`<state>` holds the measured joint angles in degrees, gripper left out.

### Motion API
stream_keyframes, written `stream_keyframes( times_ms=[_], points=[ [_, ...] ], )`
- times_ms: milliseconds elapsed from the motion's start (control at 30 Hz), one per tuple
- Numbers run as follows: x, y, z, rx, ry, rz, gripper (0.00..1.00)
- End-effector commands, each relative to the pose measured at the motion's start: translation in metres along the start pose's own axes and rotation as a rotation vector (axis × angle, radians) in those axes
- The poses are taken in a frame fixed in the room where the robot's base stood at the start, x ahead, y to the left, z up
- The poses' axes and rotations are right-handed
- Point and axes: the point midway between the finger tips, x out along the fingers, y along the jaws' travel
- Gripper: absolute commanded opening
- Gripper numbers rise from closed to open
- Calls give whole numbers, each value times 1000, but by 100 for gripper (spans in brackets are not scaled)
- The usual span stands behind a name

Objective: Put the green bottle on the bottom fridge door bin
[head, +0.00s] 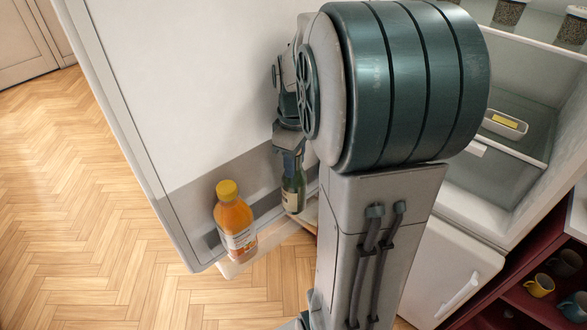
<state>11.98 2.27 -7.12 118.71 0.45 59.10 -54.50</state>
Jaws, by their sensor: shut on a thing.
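The green bottle (292,198) has a pale label and stands about upright at the bottom door bin (265,232), toward the hinge side. My gripper (289,150) points down and is shut on the bottle's upper part. The bin runs along the bottom of the open fridge door (200,80). I cannot tell whether the bottle's base touches the bin floor. My own arm hides the right end of the bin and part of the fridge opening.
An orange juice bottle (236,222) with a yellow cap stands in the bin, left of the green bottle. Inside the fridge (490,190), a small container (505,124) sits on a shelf. Mugs (540,286) stand in the red cabinet at lower right. Wooden floor is clear at left.

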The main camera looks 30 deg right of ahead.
Motion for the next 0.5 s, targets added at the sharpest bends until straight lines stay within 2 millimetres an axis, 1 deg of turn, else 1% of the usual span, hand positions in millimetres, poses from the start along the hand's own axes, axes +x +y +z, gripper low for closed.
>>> stream_keyframes(
  times_ms=[100, 167, 300, 500],
  points=[
    [20, 0, 0, 1, -3, -4, 0],
    [27, 0, 0, 1, -1, -2, 0],
    [32, 2, -4, 0, 0, 0, 0],
    [32, 2, -4, 0, 1, 0, 0]
  ],
)
